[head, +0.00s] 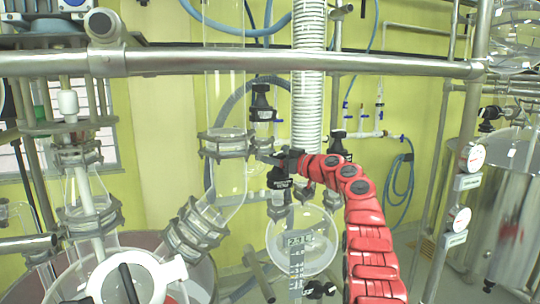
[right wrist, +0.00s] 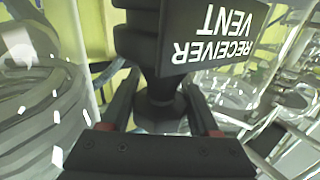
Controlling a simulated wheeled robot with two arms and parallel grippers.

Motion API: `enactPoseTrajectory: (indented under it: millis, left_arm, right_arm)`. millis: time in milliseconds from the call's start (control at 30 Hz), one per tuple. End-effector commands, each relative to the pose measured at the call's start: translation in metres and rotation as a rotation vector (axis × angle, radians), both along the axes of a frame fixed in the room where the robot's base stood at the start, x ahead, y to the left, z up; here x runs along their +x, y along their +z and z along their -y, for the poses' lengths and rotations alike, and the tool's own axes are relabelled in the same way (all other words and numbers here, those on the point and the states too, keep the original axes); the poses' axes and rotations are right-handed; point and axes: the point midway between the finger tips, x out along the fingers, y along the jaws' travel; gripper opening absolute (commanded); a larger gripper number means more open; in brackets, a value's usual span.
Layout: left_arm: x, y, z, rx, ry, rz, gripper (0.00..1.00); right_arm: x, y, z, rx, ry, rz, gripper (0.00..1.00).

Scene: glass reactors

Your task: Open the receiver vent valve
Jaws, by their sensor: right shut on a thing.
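The receiver vent valve (head: 280,184) is a black knobbed valve with a small dark label, above the round glass receiver in the head view. In the right wrist view the valve (right wrist: 163,95) fills the middle, and its black label reads RECEIVER VENT upside down. My right gripper (head: 279,159) reaches it from the right on a red arm. In the right wrist view my right gripper (right wrist: 160,108) has one finger on each side of the valve's narrow lower body and is shut on it. My left gripper is not in view.
A round glass receiver (head: 302,255) hangs below the valve. A glass column (head: 231,166) with metal clamps stands left of it. A horizontal metal rail (head: 270,62) crosses above. A white corrugated hose (head: 307,110) runs just behind. A steel vessel (head: 490,215) stands at right.

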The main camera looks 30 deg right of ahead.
Motion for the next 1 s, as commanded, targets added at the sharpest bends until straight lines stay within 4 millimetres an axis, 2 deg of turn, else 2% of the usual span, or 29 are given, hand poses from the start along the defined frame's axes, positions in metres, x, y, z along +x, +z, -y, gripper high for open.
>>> enactPoseTrajectory:
  millis: [267,300,333,767,1000]
  left_arm:
    - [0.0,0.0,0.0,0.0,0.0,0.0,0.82]
    - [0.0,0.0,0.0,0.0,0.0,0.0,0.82]
    - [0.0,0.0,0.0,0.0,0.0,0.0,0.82]
    - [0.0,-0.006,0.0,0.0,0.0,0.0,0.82]
    - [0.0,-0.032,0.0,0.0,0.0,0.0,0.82]
  right_arm:
    - [0.0,0.0,0.0,-0.001,0.0,-0.001,0.06]
    - [0.0,0.0,0.0,-0.001,0.0,-0.001,0.69]
    - [0.0,0.0,0.0,-0.001,0.0,-0.001,0.74]
    - [-0.005,-0.001,0.002,-0.001,0.0,0.003,0.74]
    - [-0.037,-0.007,0.012,-0.006,-0.004,0.005,0.74]
